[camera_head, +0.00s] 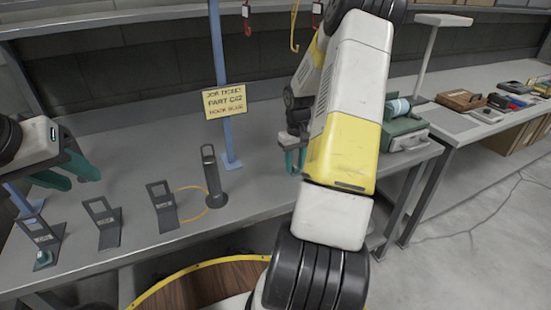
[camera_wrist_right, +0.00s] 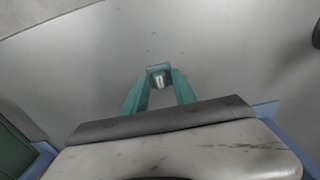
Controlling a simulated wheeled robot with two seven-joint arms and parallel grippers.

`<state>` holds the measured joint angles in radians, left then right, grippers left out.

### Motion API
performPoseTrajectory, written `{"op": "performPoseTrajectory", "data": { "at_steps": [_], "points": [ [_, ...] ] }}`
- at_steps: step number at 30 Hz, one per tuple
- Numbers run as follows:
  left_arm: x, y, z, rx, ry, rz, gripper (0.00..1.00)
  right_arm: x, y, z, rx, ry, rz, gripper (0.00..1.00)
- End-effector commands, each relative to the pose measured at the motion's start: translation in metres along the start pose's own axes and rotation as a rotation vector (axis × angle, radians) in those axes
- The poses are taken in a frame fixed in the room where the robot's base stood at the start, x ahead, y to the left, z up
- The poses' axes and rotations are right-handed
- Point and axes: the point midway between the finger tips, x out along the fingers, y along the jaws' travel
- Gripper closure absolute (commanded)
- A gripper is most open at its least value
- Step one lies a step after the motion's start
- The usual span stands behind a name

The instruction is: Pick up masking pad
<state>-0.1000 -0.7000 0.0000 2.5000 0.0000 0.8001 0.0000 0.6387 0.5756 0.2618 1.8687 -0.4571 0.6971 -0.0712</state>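In the head view, the right gripper (camera_head: 292,158) is partly hidden behind my yellow and white arm, and the block cannot be made out. My left gripper (camera_head: 68,178) is open and empty above the bench's left part.
Three dark stands (camera_head: 103,222) line the bench's front edge; a small teal piece (camera_head: 44,259) sits at the leftmost. A dark cylinder with a handle (camera_head: 211,178) and yellow loop stands near a blue post bearing a yellow sign (camera_head: 224,101). A green case (camera_head: 403,135) is at right.

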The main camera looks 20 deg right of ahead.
Motion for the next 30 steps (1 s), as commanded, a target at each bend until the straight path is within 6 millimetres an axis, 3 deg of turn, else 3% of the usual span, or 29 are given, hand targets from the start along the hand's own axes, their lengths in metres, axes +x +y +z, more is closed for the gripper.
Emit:
{"op": "performPoseTrajectory", "data": {
  "at_steps": [1, 4, 17, 26, 30],
  "points": [
    [0.0, 0.0, 0.0, 0.0, 0.0, 0.0, 0.64, 0.0, 0.0, 0.0, 0.0, 0.0, 0.0, 0.8],
    [0.0, 0.0, 0.0, 0.0, 0.0, 0.0, 0.64, 0.0, 0.0, 0.0, 0.0, 0.0, 0.0, 0.99],
    [0.0, 0.0, 0.0, 0.0, 0.0, 0.0, 0.64, -0.003, 0.0, 0.0, 0.0, 0.001, 0.001, 1.0],
    [0.0, 0.0, 0.0, 0.0, 0.0, 0.0, 0.64, -0.034, 0.0, -0.001, 0.0, 0.003, 0.003, 1.0],
    [0.0, 0.0, 0.0, 0.0, 0.0, 0.0, 0.64, -0.039, -0.015, 0.021, -0.003, -0.002, 0.0, 1.0]
  ]
}}
